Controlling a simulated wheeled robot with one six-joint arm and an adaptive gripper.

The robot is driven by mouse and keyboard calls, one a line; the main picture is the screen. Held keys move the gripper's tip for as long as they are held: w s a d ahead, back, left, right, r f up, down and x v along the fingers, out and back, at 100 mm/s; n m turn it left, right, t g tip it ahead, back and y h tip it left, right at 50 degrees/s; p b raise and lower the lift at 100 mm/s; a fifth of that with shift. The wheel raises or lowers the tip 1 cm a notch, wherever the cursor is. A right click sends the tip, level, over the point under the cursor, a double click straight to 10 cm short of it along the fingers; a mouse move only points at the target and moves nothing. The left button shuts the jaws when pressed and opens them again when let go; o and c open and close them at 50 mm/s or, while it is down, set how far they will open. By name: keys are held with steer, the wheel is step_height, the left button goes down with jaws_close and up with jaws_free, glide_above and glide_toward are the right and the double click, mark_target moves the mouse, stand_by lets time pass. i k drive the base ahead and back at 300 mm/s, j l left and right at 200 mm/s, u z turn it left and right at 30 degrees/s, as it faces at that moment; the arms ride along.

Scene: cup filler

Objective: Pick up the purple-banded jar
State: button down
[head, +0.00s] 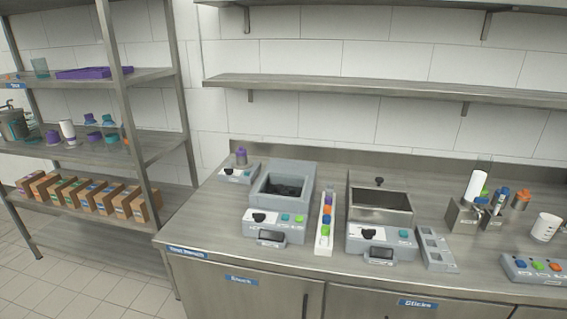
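A small greyish jar with a purple band or top (241,157) stands upright on a small grey device (238,175) at the back left of the counter. It is small in the picture, so its details are unclear. On the left rack's middle shelf are a white cup-like thing (68,131) and several small purple and teal pieces (92,119); I cannot tell whether any of these is a banded jar. My gripper is not in view.
The steel counter (200,215) holds a basin machine (283,190), a strip of coloured pieces (325,222), a second machine (380,210) and a holder at right (462,215). Cardboard boxes (103,198) line the rack's lower shelf. The counter's front left is clear. A wall shelf (390,88) hangs above.

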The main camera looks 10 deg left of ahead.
mark_target(241, 158)
steer(key=u, duration=0.95)
steer(key=i+u, duration=0.45)
steer(key=i, duration=0.35)
steer(key=i+l+u, duration=0.15)
steer(key=i+u, duration=0.3)
steer(key=i, duration=0.35)
steer(key=i+j+u, duration=0.15)
steer(key=i+u, duration=0.3)
steer(key=i, duration=0.3)
steer(key=i+l+u, duration=0.1)
steer(key=i+u, duration=0.3)
steer(key=i, duration=0.4)
steer(key=i+j+z, duration=0.1)
steer(key=i+z, duration=0.3)
steer(key=i, duration=1.5)
steer(key=i+z, duration=0.35)
steer(key=i+j+z, duration=0.1)
steer(key=z, duration=0.25)
steer(key=i+j+z, duration=0.2)
steer(key=z, duration=3.6)
